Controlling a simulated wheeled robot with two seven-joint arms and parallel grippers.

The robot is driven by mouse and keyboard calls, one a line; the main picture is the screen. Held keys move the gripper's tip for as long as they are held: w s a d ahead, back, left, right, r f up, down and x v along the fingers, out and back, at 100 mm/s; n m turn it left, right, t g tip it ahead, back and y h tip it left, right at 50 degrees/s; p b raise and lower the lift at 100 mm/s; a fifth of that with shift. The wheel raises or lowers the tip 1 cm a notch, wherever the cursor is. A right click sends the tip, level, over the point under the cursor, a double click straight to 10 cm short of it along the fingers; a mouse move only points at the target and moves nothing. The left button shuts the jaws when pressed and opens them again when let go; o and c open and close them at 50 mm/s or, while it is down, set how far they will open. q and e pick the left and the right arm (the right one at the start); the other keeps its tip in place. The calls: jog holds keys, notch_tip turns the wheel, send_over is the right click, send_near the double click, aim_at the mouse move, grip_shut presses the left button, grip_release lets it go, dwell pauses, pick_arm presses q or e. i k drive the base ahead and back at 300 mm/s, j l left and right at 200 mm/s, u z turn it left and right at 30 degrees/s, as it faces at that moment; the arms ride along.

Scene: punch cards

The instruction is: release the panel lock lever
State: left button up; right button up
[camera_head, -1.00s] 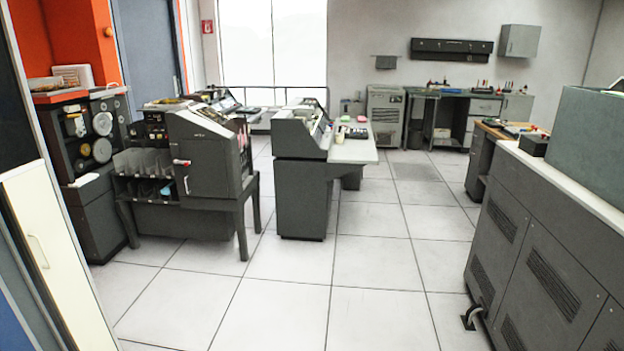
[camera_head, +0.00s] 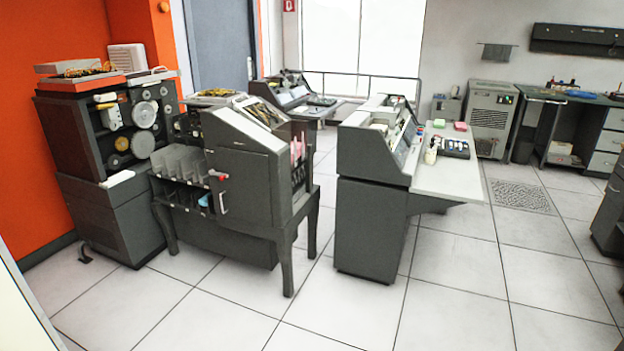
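A dark grey card machine (camera_head: 245,172) stands on legs left of the middle. Its front panel carries a small red-tipped lever (camera_head: 218,175) near the left edge and a pale upright handle (camera_head: 223,203) below it. I cannot tell which of these is the panel lock lever. Card pockets (camera_head: 183,163) sit on the machine's left side. Neither of my grippers shows in the view.
A tall reel machine (camera_head: 115,150) stands at the left, close beside the card machine. A grey console (camera_head: 370,200) with a white desktop (camera_head: 455,178) stands to the right. The tiled floor (camera_head: 230,315) in front is clear. A pale cabinet edge (camera_head: 20,310) is at lower left.

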aim_at(217, 175)
jog(key=i+l+u, duration=0.1)
jog(key=i+u, duration=0.35)
jog(key=i+l+u, duration=0.4)
jog(key=i+z, duration=0.2)
jog(key=i, duration=0.35)
jog(key=i+z, duration=0.15)
jog(key=i, duration=0.35)
jog(key=i+j+z, duration=0.2)
jog(key=i, duration=0.35)
jog(key=i+j+z, duration=0.2)
jog(key=i, duration=0.3)
